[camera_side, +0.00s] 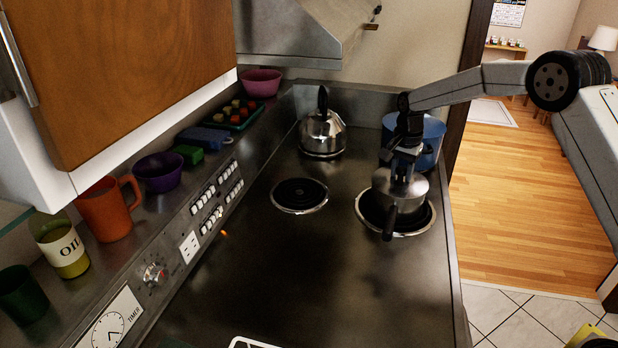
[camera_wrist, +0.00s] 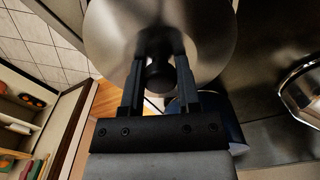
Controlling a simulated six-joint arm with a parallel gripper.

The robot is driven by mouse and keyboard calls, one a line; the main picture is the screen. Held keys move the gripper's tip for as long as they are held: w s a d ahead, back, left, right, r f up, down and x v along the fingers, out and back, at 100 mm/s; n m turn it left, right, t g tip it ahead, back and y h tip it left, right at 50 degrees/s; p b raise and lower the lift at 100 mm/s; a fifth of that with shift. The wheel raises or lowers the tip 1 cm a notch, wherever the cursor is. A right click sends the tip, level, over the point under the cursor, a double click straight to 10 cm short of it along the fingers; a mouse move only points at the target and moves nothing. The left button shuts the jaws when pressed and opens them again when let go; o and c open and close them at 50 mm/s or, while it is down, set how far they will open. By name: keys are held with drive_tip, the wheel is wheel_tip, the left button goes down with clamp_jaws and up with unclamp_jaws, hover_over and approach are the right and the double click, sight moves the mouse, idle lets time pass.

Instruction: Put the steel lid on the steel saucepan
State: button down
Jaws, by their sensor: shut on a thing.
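My gripper (camera_side: 404,168) is shut on the dark knob of the steel lid (camera_side: 414,187), above the front right burner. In the wrist view the lid (camera_wrist: 105,30) is a wide shiny disc, and its knob sits between the two fingers of my gripper (camera_wrist: 158,68). The steel saucepan (camera_side: 405,208) stands on that burner, its dark handle pointing toward the camera. The lid looks roughly level and over the saucepan's mouth. I cannot tell whether it touches the rim. The lid hides the saucepan in the wrist view.
A blue pot (camera_side: 433,133) stands close behind the saucepan, and my gripper partly covers it. A steel kettle (camera_side: 322,134) stands at the back left. The front left burner (camera_side: 300,194) is bare. Cups and bowls line the left ledge.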

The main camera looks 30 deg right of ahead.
unclamp_jaws()
idle(0.5)
drive_tip(key=shift+r, duration=0.1)
drive_tip(key=shift+r, duration=3.4)
drive_tip(key=shift+s, duration=0.1)
drive_tip(key=shift+s+a+f+n, duration=0.1)
drive_tip(key=shift+s+a+n, duration=0.2)
drive_tip(key=shift+s+a, duration=0.05)
drive_tip(key=s+a+f+n+t, duration=0.1)
drive_tip(key=s+a+f+n, duration=0.1)
drive_tip(key=s, duration=0.6)
drive_tip(key=s+a+f+n, duration=0.2)
drive_tip(key=s+a+n, duration=0.2)
drive_tip(key=s, duration=0.5)
drive_tip(key=s+a+f+n+t, duration=0.1)
drive_tip(key=s+a+f+n, duration=0.1)
drive_tip(key=s+n, duration=0.4)
drive_tip(key=s+a, duration=0.1)
drive_tip(key=s, duration=0.2)
drive_tip(key=shift+a+f+n+t, duration=0.25)
drive_tip(key=shift+f+n+t, duration=0.05)
drive_tip(key=shift+f, duration=0.05)
